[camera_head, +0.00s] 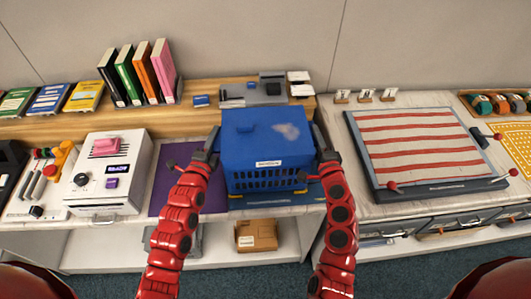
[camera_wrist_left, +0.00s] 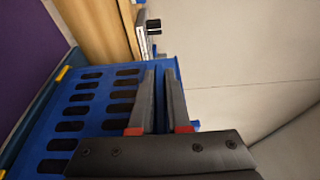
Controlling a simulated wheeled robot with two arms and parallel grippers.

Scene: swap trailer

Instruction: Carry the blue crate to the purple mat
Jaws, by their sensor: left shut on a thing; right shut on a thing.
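The blue crate (camera_head: 266,145) is upright in the middle of the head view, with slotted sides and a white label on its front. The purple mat (camera_head: 170,190) lies just left of it, partly covered by my left arm; it also shows in the left wrist view (camera_wrist_left: 28,45). My left gripper (camera_head: 208,150) is shut on the crate's left side; in the left wrist view its fingers (camera_wrist_left: 160,95) clasp the blue rim. My right gripper (camera_head: 324,150) is shut on the crate's right side. I cannot tell whether the crate touches the surface below.
A dark blue base with yellow corners (camera_head: 265,201) lies under the crate. A white machine (camera_head: 108,172) stands left of the mat. Books (camera_head: 138,75) stand behind on a wooden shelf. A striped board (camera_head: 420,145) is at right. A cardboard box (camera_head: 256,236) sits on the lower shelf.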

